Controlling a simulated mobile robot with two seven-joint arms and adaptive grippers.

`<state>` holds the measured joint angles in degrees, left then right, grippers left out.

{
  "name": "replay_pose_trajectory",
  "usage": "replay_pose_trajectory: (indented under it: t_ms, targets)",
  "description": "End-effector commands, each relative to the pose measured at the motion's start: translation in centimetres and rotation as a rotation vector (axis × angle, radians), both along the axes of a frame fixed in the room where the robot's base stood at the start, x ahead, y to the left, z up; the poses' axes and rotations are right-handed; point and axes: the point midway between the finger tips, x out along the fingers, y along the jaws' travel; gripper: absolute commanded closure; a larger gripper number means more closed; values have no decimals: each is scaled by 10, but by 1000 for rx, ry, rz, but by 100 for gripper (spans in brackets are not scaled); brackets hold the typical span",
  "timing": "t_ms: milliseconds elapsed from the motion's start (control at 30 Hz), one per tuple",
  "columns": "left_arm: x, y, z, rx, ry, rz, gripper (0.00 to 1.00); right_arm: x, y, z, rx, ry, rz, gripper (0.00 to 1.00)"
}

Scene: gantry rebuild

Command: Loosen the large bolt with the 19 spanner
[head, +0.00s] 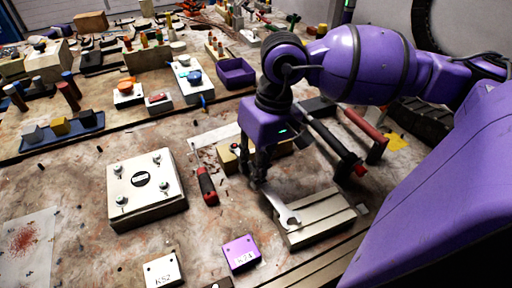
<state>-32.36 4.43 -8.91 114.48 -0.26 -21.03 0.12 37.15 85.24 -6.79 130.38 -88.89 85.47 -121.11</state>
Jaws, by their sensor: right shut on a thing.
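My right gripper (256,180) points down in the middle of the bench, shut on a silver spanner (279,205). The spanner slants down to the right, and its open jaw lies over the left edge of a grooved metal block (322,222). I cannot tell whether it touches the block, and any size mark on it is unreadable. A pale square plate (147,203) at the left carries a bolt near each corner and a dark round mark in its middle. I cannot tell which bolt is the large one. My left gripper is out of view.
A red-and-black handled tool (207,186) lies between plate and gripper. A white labelled block (162,270) and a purple labelled block (240,253) sit at the front. Bench between plate and front blocks is clear.

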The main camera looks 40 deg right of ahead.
Motion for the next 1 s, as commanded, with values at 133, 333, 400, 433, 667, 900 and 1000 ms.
replay_pose_trajectory:
  t_ms: [133,333,400,433,667,900,1000]
  targets:
    - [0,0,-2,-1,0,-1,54,0,-9,-1,-2,3,76,100]
    - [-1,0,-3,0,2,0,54,0,-17,-1,-1,2,162,100]
    - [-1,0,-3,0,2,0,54,0,-18,0,0,1,171,100]
    - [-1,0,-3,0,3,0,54,0,-18,0,0,1,173,100]
    - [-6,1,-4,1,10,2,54,0,-18,0,0,1,174,100]
    - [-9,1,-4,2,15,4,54,0,-18,2,0,0,185,100]
    - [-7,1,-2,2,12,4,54,1,-19,7,-1,-2,185,100]
